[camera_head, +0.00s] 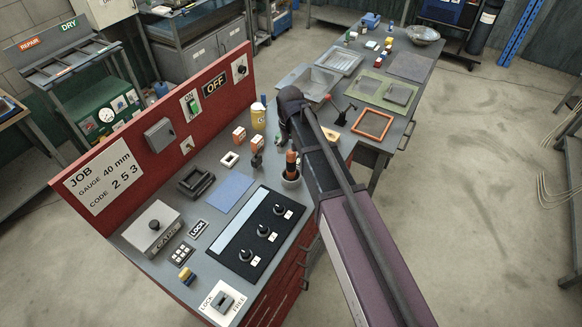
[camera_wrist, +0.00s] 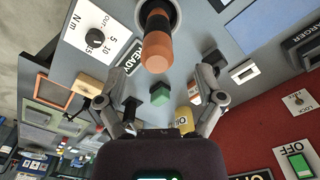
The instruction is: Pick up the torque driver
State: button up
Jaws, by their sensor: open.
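The torque driver (camera_wrist: 157,38) shows in the wrist view as an orange and black round handle, end toward the camera, in a dark round opening at the top. In the head view the orange and black driver (camera_head: 291,163) stands upright in a grey cup (camera_head: 291,181) on the bench. My gripper (camera_wrist: 161,100) is open and empty in the wrist view, its fingers spread to both sides, with the driver in the picture above the gap between them. In the head view my arm hides most of the gripper.
A dial (camera_wrist: 95,39) is at upper left. A red upright panel (camera_head: 165,130) backs the bench. A blue mat (camera_head: 230,192) and black knob panel (camera_head: 258,235) lie in front.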

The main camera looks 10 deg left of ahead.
aim_at(291, 167)
jog(key=shift+f, duration=0.1)
jog(key=shift+w+d+f+b, duration=0.1)
jog(key=shift+w+f+b, duration=0.05)
jog(key=shift+f+b, duration=2.4)
jog(key=shift+r, duration=0.1)
grip_shut()
